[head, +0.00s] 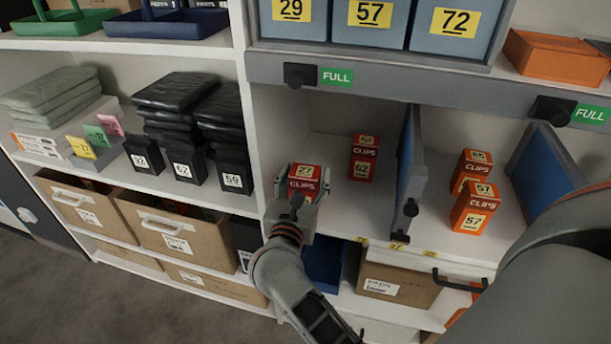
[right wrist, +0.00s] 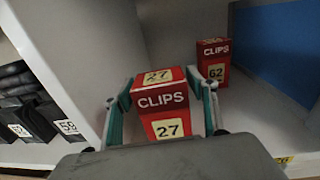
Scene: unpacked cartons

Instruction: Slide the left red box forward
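A red clips box with number 27 (head: 304,179) stands on the white shelf at the left of its bay. It also shows in the right wrist view (right wrist: 163,107), upright, its front facing me. My right gripper (head: 298,190) has one finger on each side of this box, and the fingers appear to press against it. The gripper body hides the box's lower part in the right wrist view (right wrist: 165,105). A second red box with number 62 (head: 363,158) stands farther back and to the right, apart from the gripper. It shows in the right wrist view too (right wrist: 213,62). My left gripper is not in view.
A blue divider (head: 411,165) stands right of the red boxes. Beyond it are orange boxes 57 (head: 475,208) and 65 (head: 471,170). A white upright panel borders the bay on the left, with black boxes (head: 236,174) beyond. A grey beam (head: 400,80) runs above.

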